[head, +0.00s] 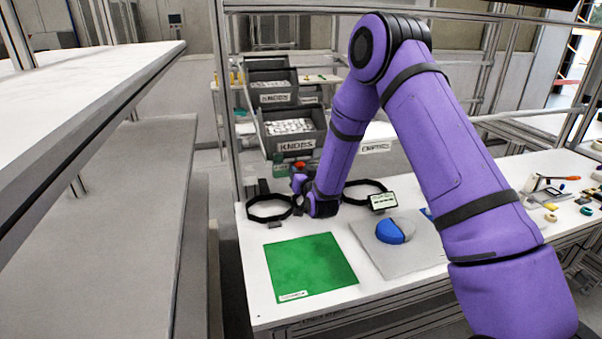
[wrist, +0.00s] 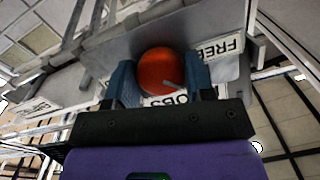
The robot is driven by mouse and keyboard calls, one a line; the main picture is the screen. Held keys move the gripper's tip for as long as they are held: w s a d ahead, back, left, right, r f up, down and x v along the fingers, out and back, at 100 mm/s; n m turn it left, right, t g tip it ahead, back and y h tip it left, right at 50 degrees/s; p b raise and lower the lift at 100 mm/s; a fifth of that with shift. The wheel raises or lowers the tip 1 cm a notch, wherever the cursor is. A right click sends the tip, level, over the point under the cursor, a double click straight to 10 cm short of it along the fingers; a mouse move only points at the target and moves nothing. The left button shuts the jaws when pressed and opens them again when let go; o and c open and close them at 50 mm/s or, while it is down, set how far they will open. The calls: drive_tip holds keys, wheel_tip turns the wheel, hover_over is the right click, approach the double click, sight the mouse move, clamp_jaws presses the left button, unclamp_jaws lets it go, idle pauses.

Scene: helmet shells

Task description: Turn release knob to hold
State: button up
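The release knob, a round orange-red knob (wrist: 163,70) with a short grey mark near its lower edge, sits between my gripper's two blue fingers in the wrist view. My gripper (wrist: 160,82) has both fingers against the sides of the knob and appears shut on it. A label reading FREE (wrist: 219,48) is to the right of the knob. Part of a KNOBS label (wrist: 170,99) shows below it. In the head view, the knob (head: 300,165) is a small red spot just above my gripper (head: 299,180), below the KNOBS bins. No HOLD label is readable.
Grey KNOBS bins (head: 290,143) stand behind the workbench. Loose tools lie at right. A grey shelf (head: 110,220) stands left.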

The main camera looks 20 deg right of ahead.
drive_tip(key=c, duration=0.3)
drive_tip(key=shift+m+t+y, duration=0.4)
drive_tip(key=shift+m+y, duration=0.25)
drive_tip(key=shift+m, duration=1.95)
drive_tip(key=shift+m+t+y, duration=0.4)
drive_tip(key=shift+m+y, duration=0.2)
drive_tip(key=shift+m, duration=2)
drive_tip(key=shift+m+t+y, duration=0.4)
drive_tip(key=shift+m+y, duration=0.25)
drive_tip(key=shift+m, duration=1.95)
drive_tip(key=o, duration=0.9)
